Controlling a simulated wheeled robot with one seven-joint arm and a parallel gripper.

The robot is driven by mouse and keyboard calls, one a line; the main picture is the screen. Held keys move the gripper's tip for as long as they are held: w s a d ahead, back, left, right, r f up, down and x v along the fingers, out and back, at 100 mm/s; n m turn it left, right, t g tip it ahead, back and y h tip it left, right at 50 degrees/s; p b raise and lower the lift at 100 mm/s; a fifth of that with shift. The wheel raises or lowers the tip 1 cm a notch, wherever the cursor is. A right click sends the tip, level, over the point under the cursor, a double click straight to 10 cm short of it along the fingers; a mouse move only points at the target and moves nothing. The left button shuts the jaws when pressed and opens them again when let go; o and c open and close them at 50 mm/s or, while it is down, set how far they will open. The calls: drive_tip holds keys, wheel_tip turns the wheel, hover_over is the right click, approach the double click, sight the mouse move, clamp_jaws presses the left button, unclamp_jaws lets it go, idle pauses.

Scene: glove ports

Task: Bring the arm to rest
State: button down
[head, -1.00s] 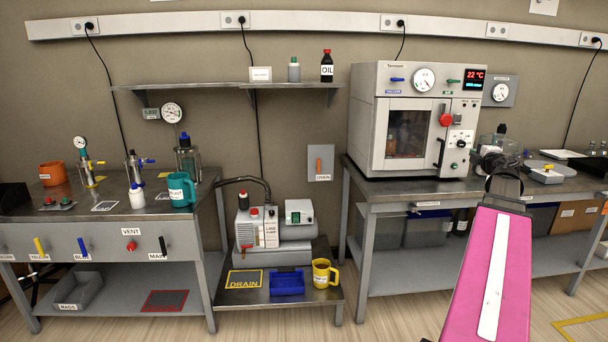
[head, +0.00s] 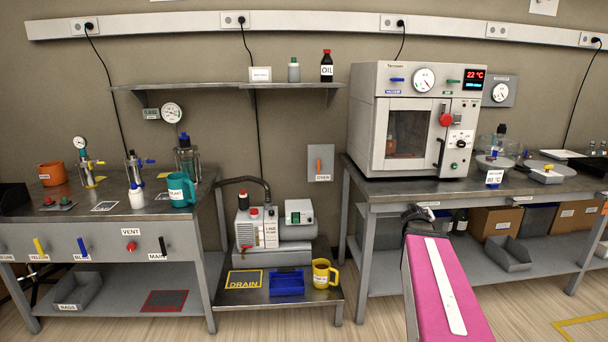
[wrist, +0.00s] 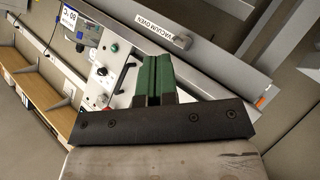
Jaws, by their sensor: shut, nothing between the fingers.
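My arm, with its pink link (head: 460,300), rises from the bottom right of the head view. My gripper (head: 413,211) is at its end, dark and small, in front of the right bench below the vacuum oven. In the wrist view my gripper's green fingers (wrist: 152,78) are together with nothing between them. The vacuum oven (head: 400,78) stands on the right bench, its door closed and its display reading 22 °C. It also shows tilted behind the fingers in the wrist view.
The right bench (head: 352,173) has a lower shelf with boxes and a grey bin (head: 508,254). A pump (head: 257,228), blue tray (head: 287,283) and yellow mug (head: 324,274) sit on a low stand. The left bench (head: 110,238) holds glassware and a teal mug (head: 181,190). Floor is open in front.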

drive_tip(key=s+a+f+g+y, duration=0.3)
drive_tip(key=s+a+f+g, duration=0.2)
drive_tip(key=s+a+f, duration=0.4)
drive_tip(key=s+a+f+m+g+y, duration=0.1)
drive_tip(key=s+a+f+g+y, duration=0.3)
drive_tip(key=s+a+f, duration=0.5)
drive_tip(key=a+f+g, duration=0.1)
drive_tip(key=a+f, duration=0.1)
drive_tip(key=a, duration=0.5)
drive_tip(key=shift+a+f+g, duration=0.15)
drive_tip(key=shift+f+g, duration=0.05)
drive_tip(key=shift+g, duration=0.1)
